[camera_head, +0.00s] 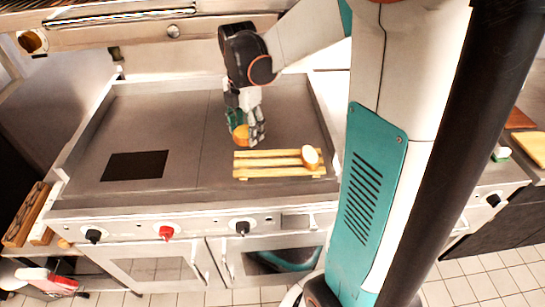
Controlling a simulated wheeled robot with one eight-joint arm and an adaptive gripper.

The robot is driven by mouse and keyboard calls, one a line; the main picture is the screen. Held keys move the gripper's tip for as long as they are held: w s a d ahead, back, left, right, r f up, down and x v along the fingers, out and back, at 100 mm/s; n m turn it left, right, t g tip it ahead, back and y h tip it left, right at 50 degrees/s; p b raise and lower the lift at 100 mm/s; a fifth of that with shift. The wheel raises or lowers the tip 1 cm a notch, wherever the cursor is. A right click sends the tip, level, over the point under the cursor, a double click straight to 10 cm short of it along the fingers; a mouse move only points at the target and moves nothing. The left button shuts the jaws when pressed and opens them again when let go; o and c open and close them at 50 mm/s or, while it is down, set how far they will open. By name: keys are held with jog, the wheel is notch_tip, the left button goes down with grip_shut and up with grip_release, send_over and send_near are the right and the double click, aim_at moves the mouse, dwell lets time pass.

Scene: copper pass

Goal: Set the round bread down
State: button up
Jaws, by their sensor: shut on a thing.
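The round bread (240,134) is a small orange-brown round piece. My gripper (247,138) is shut on it, fingers pointing down, over the grey griddle top (218,95). The bread is just behind the left part of a yellow slatted wooden rack (268,172). I cannot tell whether it touches the surface. A second small round, pale tan thing (310,156) sits on the right end of the rack. The fingers hide part of the bread.
A dark square patch (134,166) lies on the griddle at left. The griddle has raised side walls. Knobs (165,232) line the stove front. A wooden crate (25,215) stands at far left. The griddle's middle is clear.

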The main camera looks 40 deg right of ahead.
aim_at(249, 161)
notch_tip(249, 161, down, 10)
jog(key=b, duration=0.3)
jog(key=shift+b, duration=0.35)
jog(key=shift+f, duration=0.1)
jog(key=o, duration=0.9)
notch_tip(249, 161, up, 12)
jog(key=p, duration=0.4)
jog(key=shift+r, duration=0.2)
